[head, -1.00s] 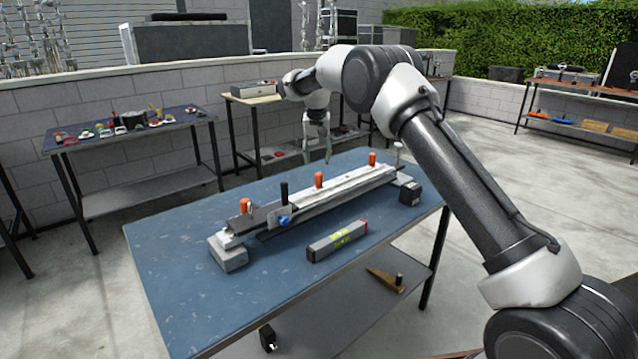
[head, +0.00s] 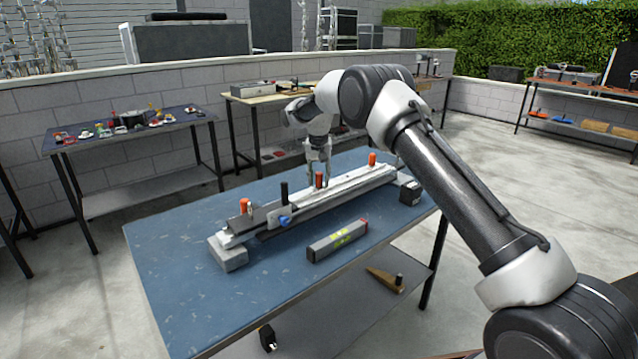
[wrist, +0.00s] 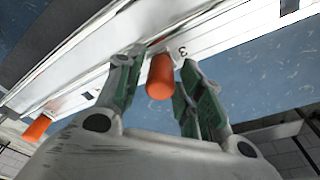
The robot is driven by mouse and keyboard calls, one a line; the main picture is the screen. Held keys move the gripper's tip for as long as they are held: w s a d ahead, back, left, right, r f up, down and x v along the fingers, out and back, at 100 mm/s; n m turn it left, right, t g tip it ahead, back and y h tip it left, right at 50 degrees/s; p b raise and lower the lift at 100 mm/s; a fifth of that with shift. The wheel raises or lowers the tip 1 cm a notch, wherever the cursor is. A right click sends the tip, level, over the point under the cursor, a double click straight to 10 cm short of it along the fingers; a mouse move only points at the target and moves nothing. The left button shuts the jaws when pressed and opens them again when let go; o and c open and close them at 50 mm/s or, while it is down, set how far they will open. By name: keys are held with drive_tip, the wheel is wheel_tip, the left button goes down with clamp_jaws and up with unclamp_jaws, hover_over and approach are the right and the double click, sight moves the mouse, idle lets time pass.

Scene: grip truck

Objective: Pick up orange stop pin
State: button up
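An orange stop pin (head: 319,179) stands upright on the middle of the long metal rail (head: 350,190) on the blue table. My gripper (head: 318,180) is at this pin, pointing down. In the wrist view the orange pin (wrist: 160,77) lies between the two green-padded fingers of my gripper (wrist: 158,85), with small gaps showing, so the gripper is open around it. Another orange pin (head: 372,159) stands toward the rail's right end, and one more (head: 244,206) at the left end. An orange pin (wrist: 37,128) also shows at the left of the wrist view.
A black upright handle (head: 284,192) and a blue knob (head: 285,220) sit on the rail's left half. A spirit level (head: 337,240) lies in front of the rail. A black box (head: 410,193) stands near the right end. The table's front left is clear.

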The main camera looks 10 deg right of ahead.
clamp_jaws()
drive_tip(key=shift+r, duration=0.1)
wheel_tip(320, 180, up, 17)
drive_tip(key=shift+r, duration=0.2)
idle(0.8)
